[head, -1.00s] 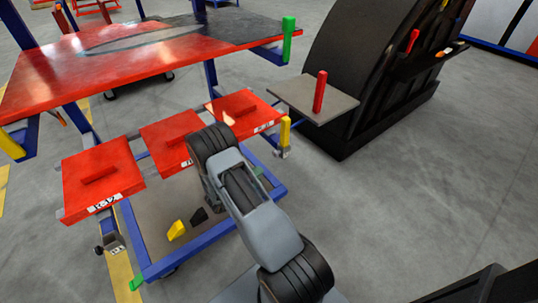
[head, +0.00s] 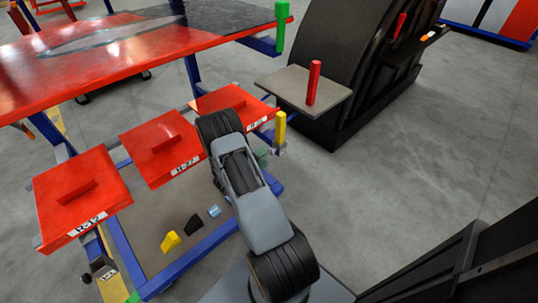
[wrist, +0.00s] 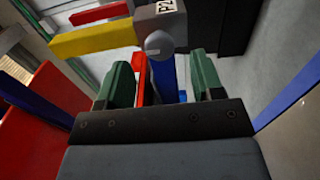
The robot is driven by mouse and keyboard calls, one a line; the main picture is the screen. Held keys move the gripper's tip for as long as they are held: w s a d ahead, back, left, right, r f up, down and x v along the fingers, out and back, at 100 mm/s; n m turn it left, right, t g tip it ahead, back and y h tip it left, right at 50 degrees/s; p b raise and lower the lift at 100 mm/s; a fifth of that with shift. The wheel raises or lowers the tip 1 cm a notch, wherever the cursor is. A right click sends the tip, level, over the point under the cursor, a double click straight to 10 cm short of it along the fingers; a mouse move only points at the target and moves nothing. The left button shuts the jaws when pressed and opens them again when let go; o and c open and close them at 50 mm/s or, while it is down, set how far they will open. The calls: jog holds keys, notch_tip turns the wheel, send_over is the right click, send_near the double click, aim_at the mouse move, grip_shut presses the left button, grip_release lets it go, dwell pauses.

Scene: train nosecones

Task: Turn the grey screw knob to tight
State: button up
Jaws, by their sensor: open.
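The grey screw knob (wrist: 159,44) shows in the wrist view as a round grey end below a grey block (wrist: 160,18) marked P2. A yellow bar (wrist: 92,39) runs left from that block. My gripper (wrist: 160,80) has two green fingers, open and apart. The knob appears between and just beyond the fingertips, nearer the middle of the gap; I cannot tell whether either finger touches it. In the head view, a grey bracket (head: 280,150) with an upright yellow handle (head: 280,127) is on the cart's right corner.
A red strip (wrist: 140,78) and a blue post (wrist: 166,78) lie behind the finger gap. Red trays (head: 160,148) line the blue cart left of my arm. A grey plate (head: 275,85) with a red post (head: 313,83) juts out at right.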

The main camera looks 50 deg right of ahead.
aim_at(273, 151)
jog(key=shift+s+d+b, duration=0.1)
jog(key=shift+d+b, duration=0.2)
jog(key=shift+d, duration=1.8)
jog(key=c, duration=0.9)
